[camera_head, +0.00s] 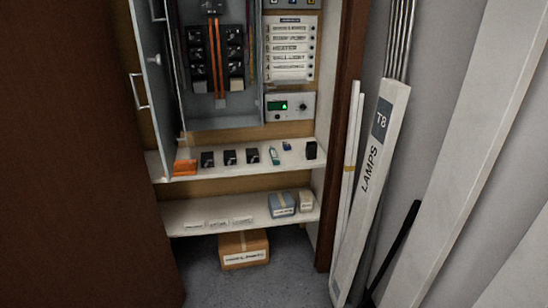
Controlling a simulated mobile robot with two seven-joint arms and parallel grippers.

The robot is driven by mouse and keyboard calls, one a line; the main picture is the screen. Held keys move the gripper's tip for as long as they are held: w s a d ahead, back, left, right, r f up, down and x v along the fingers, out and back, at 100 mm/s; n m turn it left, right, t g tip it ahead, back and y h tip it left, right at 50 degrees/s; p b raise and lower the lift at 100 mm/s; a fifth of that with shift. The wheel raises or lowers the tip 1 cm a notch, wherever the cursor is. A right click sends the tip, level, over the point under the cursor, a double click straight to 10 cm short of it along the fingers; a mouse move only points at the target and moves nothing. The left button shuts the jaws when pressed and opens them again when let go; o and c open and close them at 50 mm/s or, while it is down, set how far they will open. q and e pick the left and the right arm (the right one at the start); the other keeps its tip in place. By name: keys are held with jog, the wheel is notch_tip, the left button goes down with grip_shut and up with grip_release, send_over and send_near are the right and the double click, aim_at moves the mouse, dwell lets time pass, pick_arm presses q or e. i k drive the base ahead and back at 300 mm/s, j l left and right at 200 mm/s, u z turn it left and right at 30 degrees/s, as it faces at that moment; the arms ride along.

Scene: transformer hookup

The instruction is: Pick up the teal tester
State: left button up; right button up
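The teal tester (274,156) is a small, slim teal tool. It lies on the upper shelf (240,165) of the cabinet, right of the middle. A row of small black blocks is to its left, and a small blue item (287,146) is just to its right. Neither of my grippers shows in the head view.
An orange item (184,167) and a black upright item (311,150) stand on the same shelf. The open metal panel door (155,90) is at the left. A white lamp box (370,180) and long tubes lean at the right. A cardboard box (243,249) is on the floor.

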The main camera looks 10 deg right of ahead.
aim_at(273, 155)
jog(key=i+u, duration=0.1)
jog(key=i, duration=0.35)
jog(key=i+l, duration=0.15)
jog(key=i, duration=0.25)
jog(key=i+l+u, duration=0.15)
jog(key=i, duration=0.3)
